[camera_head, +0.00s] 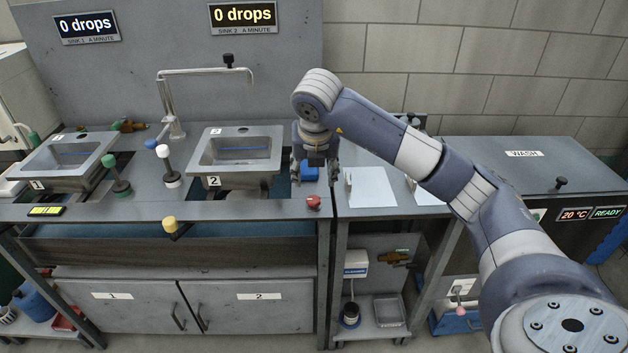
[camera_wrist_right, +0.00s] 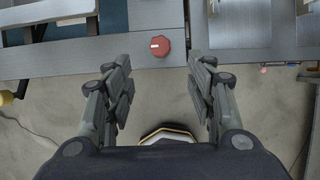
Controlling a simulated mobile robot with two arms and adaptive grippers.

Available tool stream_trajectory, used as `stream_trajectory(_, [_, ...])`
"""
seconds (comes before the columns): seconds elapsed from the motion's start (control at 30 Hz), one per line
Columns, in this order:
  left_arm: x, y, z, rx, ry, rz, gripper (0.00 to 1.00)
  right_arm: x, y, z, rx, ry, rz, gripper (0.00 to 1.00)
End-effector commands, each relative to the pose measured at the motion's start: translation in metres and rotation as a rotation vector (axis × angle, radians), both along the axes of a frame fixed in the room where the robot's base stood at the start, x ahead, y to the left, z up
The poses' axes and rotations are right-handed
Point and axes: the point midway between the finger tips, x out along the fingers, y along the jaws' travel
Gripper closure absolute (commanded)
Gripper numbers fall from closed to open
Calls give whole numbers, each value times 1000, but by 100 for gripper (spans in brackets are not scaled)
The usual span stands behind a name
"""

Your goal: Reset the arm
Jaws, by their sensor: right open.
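My right arm (camera_head: 415,153) comes in from the right in the head view and bends down at its wrist. My left gripper does not show in either view.
Sink 2 (camera_head: 238,150) and sink 1 (camera_head: 62,160) sit in the counter, with green, white and yellow knobs near them. A tap (camera_head: 172,105) stands between them. White sheets (camera_head: 370,187) lie right of my gripper. The wash unit (camera_head: 530,165) is at the right.

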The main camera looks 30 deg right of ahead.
Motion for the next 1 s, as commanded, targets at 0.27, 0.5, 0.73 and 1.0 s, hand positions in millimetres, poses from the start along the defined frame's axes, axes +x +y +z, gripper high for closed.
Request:
stream_trajectory(0.27, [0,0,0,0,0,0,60,-1,1,4,0,0,-1,49])
stream_trajectory(0.5, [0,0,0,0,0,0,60,-1,1,4,0,0,0,49])
stream_trajectory(0.73, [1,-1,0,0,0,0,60,1,27,-8,62,-6,73,49])
stream_trajectory(1.0, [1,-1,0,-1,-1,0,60,-17,202,-38,565,-95,481,49])
